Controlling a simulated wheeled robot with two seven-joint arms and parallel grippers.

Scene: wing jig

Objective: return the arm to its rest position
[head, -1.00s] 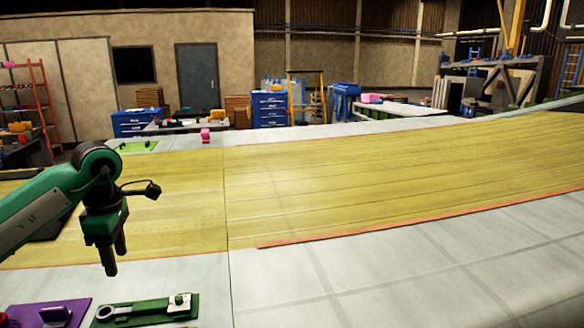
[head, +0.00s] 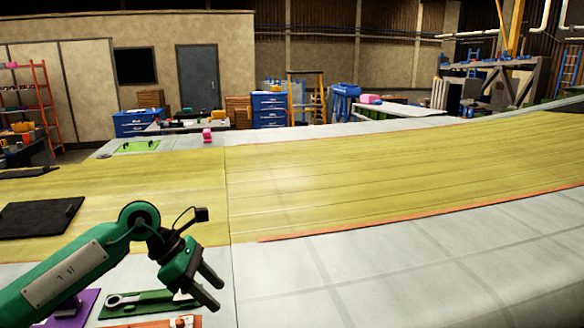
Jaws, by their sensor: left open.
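My left arm comes in from the lower left of the head view. Its green gripper (head: 217,291) has two dark fingers that stand apart, with nothing between them. The gripper hangs tilted down to the right, above the pale front strip of the wing surface and just right of a green tray. My right gripper is not in the view.
The green tray (head: 125,303) holds a wrench-like tool, partly hidden by my arm. A purple tray (head: 82,310) and an orange item (head: 158,323) lie at the front edge. A dark plate (head: 35,218) lies on the yellow wing skin (head: 380,180). The right side is clear.

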